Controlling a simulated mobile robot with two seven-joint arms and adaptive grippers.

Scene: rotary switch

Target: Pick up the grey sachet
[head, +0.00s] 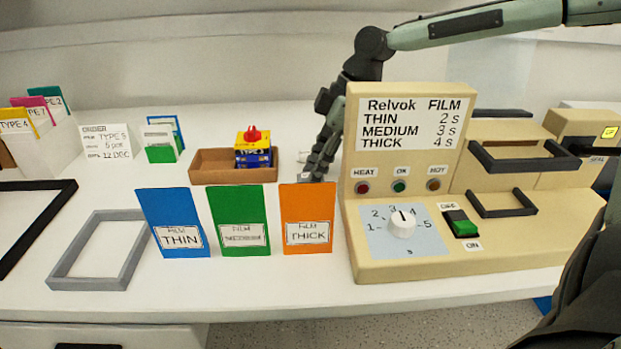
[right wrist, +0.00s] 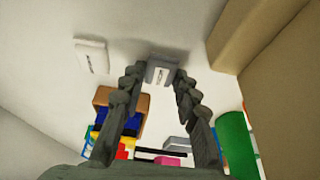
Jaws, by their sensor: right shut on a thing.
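The grey sachet (right wrist: 161,70) is a small grey packet with a pale label, seen in the right wrist view. It sits between the fingertips of my right gripper (right wrist: 157,82), which is shut on it. In the head view my right gripper (head: 314,178) points down behind the orange card, left of the beige machine. My left gripper is not in view.
A white packet (right wrist: 91,56) lies apart from the fingers. The beige machine (head: 470,255) stands close to the right of the gripper. An orange card (head: 306,205) stands in front and a brown tray (head: 208,168) lies to the left.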

